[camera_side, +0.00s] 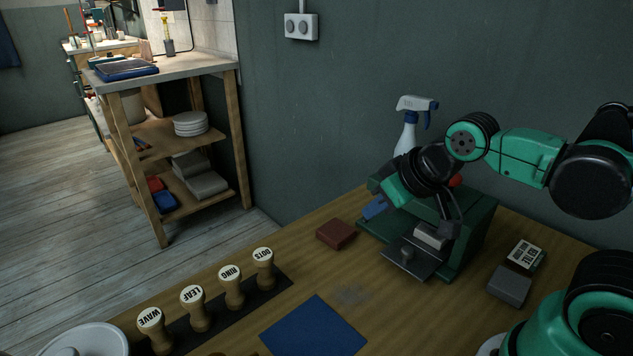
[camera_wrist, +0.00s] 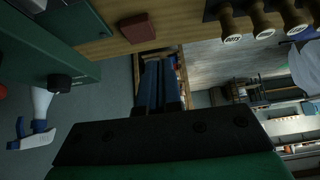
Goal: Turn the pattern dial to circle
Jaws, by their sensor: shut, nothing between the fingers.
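A green machine (camera_side: 484,228) stands on the wooden bench below my arm, with a metal plate (camera_side: 415,258) at its front. In the wrist view, the machine (camera_wrist: 75,45) is at the upper left, with a dark knob (camera_wrist: 60,83) sticking out from it. I cannot tell whether this knob is the pattern dial; no circle mark or pointer is readable. My gripper (camera_side: 374,208) is beside the machine's left side in the side view, its blue fingers together and empty. In the wrist view, the fingers (camera_wrist: 161,80) are right of the knob, apart from it.
A brown block (camera_side: 336,234) lies left of the machine. Stamps labelled WAVE, LEAF, RING and DOTS (camera_side: 264,268) stand in a dark rack. A blue mat (camera_side: 314,328) lies in front. A spray bottle (camera_side: 408,130) stands behind; a grey block (camera_side: 509,286) lies at right.

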